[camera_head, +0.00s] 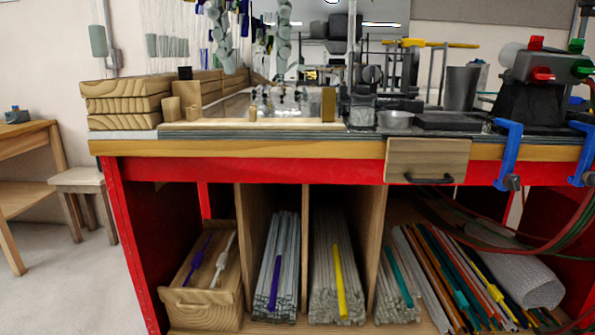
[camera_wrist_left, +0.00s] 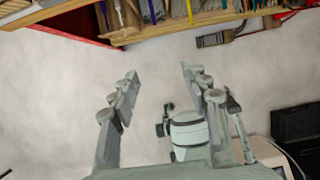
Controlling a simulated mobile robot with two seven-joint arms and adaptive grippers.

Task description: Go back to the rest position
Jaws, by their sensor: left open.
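My left gripper (camera_wrist_left: 159,76) shows in the left wrist view with its two grey fingers spread apart and nothing between them. Pale floor lies behind the fingers, and the shelf edge with rods runs along the top of that view. I cannot make out either gripper in the head view. Bundles of glass rods lie in the compartments under the red workbench: grey rods with a purple one (camera_head: 276,272), grey rods with a yellow one (camera_head: 341,280), rods with a teal one (camera_head: 398,268), and coloured rods (camera_head: 455,275) at the right.
The workbench (camera_head: 240,149) stands ahead, with stacked wooden blocks (camera_head: 125,103), a metal cup (camera_head: 461,88) and blue clamps (camera_head: 509,155) on it. A wooden box (camera_head: 203,298) sits in the lower left compartment. A stool (camera_head: 80,182) stands left, with open floor before it.

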